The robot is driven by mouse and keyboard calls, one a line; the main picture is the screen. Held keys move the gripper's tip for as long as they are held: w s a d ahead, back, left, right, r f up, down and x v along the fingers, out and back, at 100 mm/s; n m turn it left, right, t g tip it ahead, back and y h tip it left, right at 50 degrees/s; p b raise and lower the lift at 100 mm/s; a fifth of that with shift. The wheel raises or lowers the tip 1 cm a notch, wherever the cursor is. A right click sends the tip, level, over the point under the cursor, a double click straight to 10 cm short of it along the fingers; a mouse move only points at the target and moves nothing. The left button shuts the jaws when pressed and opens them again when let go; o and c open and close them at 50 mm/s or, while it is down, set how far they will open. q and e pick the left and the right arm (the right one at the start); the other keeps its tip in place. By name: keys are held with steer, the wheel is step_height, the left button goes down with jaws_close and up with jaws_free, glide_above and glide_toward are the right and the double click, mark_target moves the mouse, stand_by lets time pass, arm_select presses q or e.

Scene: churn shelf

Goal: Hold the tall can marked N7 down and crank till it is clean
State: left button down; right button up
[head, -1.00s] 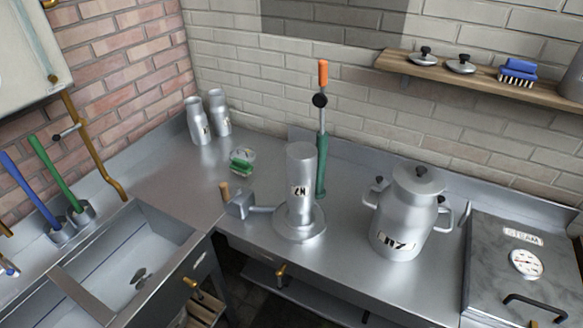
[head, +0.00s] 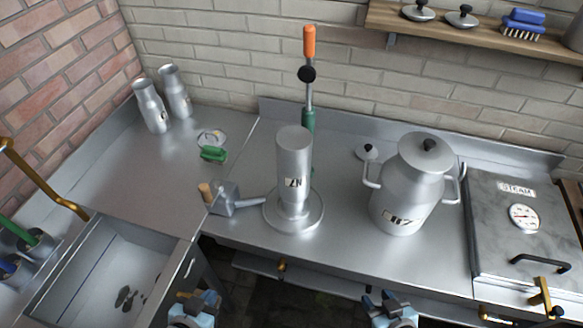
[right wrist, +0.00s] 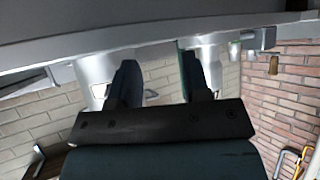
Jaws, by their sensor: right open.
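The tall can (head: 294,156) stands bottom-up on a round base (head: 275,222) in the middle of the counter. Its label seems to read N7, upside down. A crank box (head: 224,198) with a wooden handle (head: 206,193) sits left of the base, joined to it by a pipe. My left gripper (head: 196,297) shows at the bottom edge, left of the can and apart from it; its fingers look spread. My right gripper (head: 388,299) is open and empty at the bottom edge, right of the can. Its parted fingers show in the right wrist view (right wrist: 160,80).
A lever with an orange grip (head: 309,42) rises behind the can. A lidded churn (head: 405,190) stands to the right, beside a steam box (head: 500,225). Two slim cans (head: 152,106) and a green brush (head: 214,154) are at the left. A sink (head: 95,270) lies lower left.

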steer(key=o, duration=0.4)
steer(key=shift+s, duration=0.1)
steer(key=shift+c, duration=0.2)
steer(key=o, duration=0.6)
steer(key=w+a+n, duration=0.1)
steer(key=w+a+r+n, duration=0.1)
steer(key=shift+w+n, duration=0.3)
steer(key=shift+n, duration=0.1)
steer(key=shift+o, duration=0.2)
steer(key=n+t+h, duration=0.2)
steer(key=n+h, duration=0.4)
steer(key=n, duration=2.2)
glide_toward(293, 145)
steer(key=f, duration=0.1)
steer(key=x, duration=1.1)
steer(key=shift+w+a+f, duration=0.1)
steer(key=shift+w, duration=0.25)
